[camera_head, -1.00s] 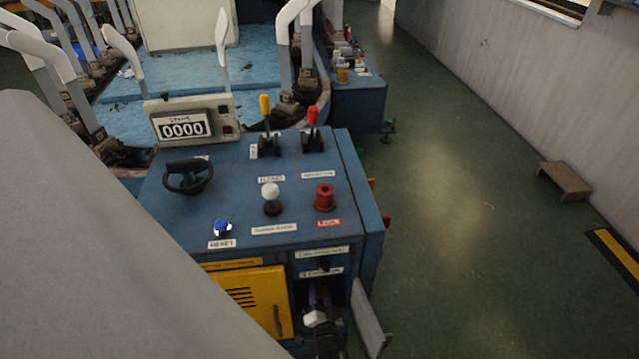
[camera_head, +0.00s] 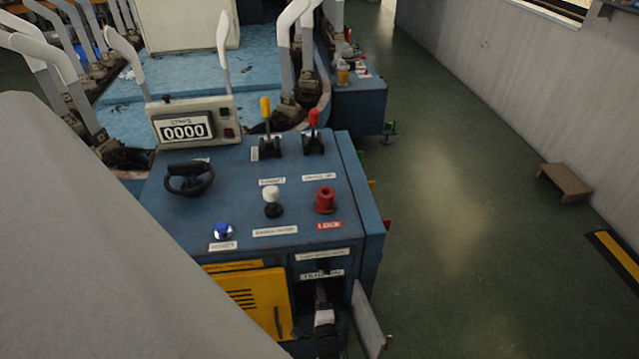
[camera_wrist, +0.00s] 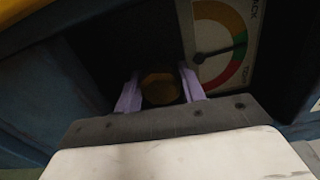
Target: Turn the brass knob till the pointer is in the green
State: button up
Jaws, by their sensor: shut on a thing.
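The brass knob (camera_wrist: 161,89) sits in a dark recess in the wrist view, dim and many-sided. My gripper (camera_wrist: 160,84) has its two purple fingers on either side of it, shut on it. A round gauge (camera_wrist: 215,17) stands just right of the knob, partly cut off by the dark edge. Its band runs from orange and yellow at the top through green at the right to red at the bottom. The dark pointer (camera_wrist: 218,52) points right, its tip at the green part. In the head view my gripper (camera_head: 321,292) reaches into the cabinet's open compartment; the knob and gauge are hidden there.
The blue cabinet (camera_head: 225,190) carries levers, a handwheel (camera_head: 189,179) and a red knob (camera_head: 325,200) on top. A yellow door (camera_head: 250,300) is left of the compartment and an open grey door (camera_head: 368,320) right of it.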

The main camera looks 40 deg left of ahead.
jog(key=shift+w+r+m, duration=0.1)
jog(key=shift+r+m, duration=0.05)
jog(key=shift+m, duration=0.45)
jog(key=shift+a, duration=0.1)
jog(key=o, duration=1)
jog(key=shift+c, duration=0.2)
